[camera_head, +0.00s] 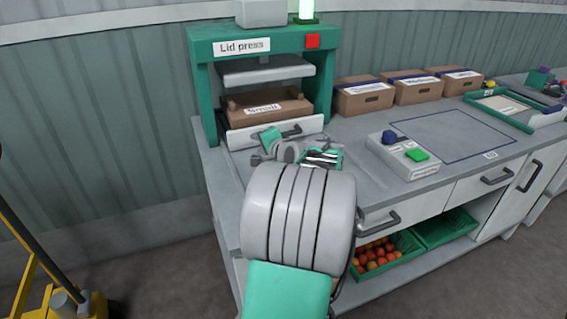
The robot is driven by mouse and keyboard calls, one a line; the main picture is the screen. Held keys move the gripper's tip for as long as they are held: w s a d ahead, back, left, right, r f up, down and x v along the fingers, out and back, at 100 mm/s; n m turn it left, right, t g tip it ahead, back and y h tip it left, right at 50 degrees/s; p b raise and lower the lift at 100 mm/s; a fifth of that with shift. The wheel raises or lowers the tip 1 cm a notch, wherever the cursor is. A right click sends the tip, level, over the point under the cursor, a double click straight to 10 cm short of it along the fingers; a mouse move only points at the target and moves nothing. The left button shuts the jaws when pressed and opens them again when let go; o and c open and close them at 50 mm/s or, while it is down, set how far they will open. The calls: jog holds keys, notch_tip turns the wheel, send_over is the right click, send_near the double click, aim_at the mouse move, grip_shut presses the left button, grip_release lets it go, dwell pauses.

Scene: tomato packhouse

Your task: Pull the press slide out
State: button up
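The lid press (200,78) is a green frame with a "Lid press" sign, standing at the back left of the bench. Its slide (243,138) shows as a pale front panel low in the press opening, with a dark handle (292,132) on its face. A labelled brown cardboard box (290,107) sits behind that panel, under the pale press plate (265,72). My gripper (280,140) is at the slide front, close to the handle. My own wrist and arm cover much of it, so I cannot tell whether its fingers touch or enclose the handle.
A control box (405,160) with a blue knob and green button stands on the bench to the right. Several brown boxes (418,90) line the back. The outlined bench area (450,135) is clear. A yellow cart (35,270) stands at lower left.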

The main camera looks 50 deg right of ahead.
jog(key=s+d+m+h, duration=0.1)
jog(key=s+d, duration=0.1)
jog(key=d, duration=0.1)
jog(key=s+d+f+m+b, duration=0.1)
jog(key=s+d, duration=0.1)
jog(key=d, duration=0.1)
jog(key=s+d+f+m+h, duration=0.1)
jog(key=d+m, duration=0.1)
jog(key=shift+s+d+t+h, duration=0.3)
jog(key=shift+s+d, duration=0.1)
jog(key=x, duration=0.7)
jog(key=shift+w+r+b, duration=0.2)
jog(key=shift+w+b, duration=0.05)
jog(key=shift+b, duration=0.15)
jog(key=shift+c, duration=0.3)
grip_shut()
